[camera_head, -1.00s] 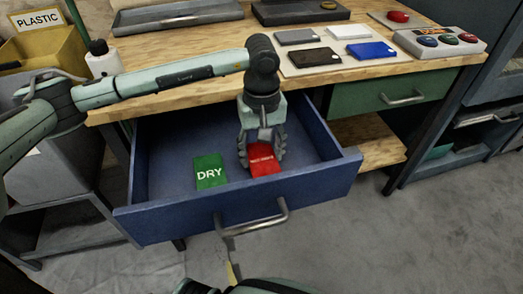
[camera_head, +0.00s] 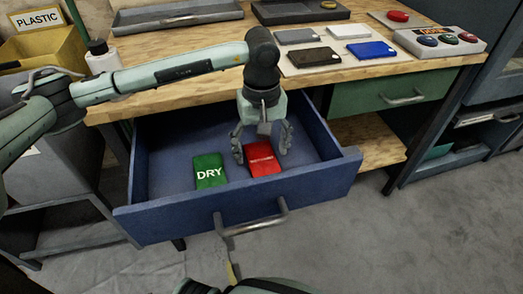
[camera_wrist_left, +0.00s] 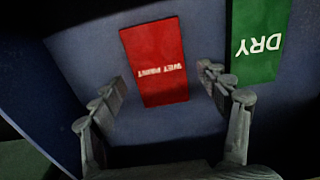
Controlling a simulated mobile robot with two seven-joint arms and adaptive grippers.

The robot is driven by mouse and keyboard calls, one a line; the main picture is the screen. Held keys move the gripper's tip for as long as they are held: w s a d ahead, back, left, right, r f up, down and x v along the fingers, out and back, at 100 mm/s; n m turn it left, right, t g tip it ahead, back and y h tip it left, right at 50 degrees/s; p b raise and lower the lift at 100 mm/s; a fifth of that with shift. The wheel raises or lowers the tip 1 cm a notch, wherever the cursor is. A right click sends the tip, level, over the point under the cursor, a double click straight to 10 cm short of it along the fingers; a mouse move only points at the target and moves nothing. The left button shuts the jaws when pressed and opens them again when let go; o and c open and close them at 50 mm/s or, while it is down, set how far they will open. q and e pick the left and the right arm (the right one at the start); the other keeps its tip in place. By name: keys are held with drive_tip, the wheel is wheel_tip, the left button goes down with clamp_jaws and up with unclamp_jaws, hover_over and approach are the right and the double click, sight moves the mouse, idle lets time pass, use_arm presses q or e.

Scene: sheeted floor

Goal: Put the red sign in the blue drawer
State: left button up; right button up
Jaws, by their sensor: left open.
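The red sign (camera_head: 263,160) lies flat on the floor of the open blue drawer (camera_head: 170,224). In the left wrist view the red sign (camera_wrist_left: 153,60) reads "WET PAINT". My left gripper (camera_head: 262,157) is open and empty just above the red sign, its fingers spread apart and clear of it. The fingers also show in the left wrist view (camera_wrist_left: 165,110), with the sign beyond them. The right gripper cannot be made out in the head view.
A green "DRY" sign (camera_head: 209,172) lies in the drawer left of the red sign. The wooden worktop (camera_head: 200,100) above holds trays, coloured plates and a button box (camera_head: 438,40). A closed green drawer (camera_head: 390,95) is at the right. A pull handle (camera_head: 252,222) sticks out in front.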

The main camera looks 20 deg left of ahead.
sight(262, 158)
use_arm(q)
wheel_tip(262, 158, up, 11)
drive_tip(key=shift+b, duration=0.35)
use_arm(e)
drive_tip(key=shift+r, duration=1.2)
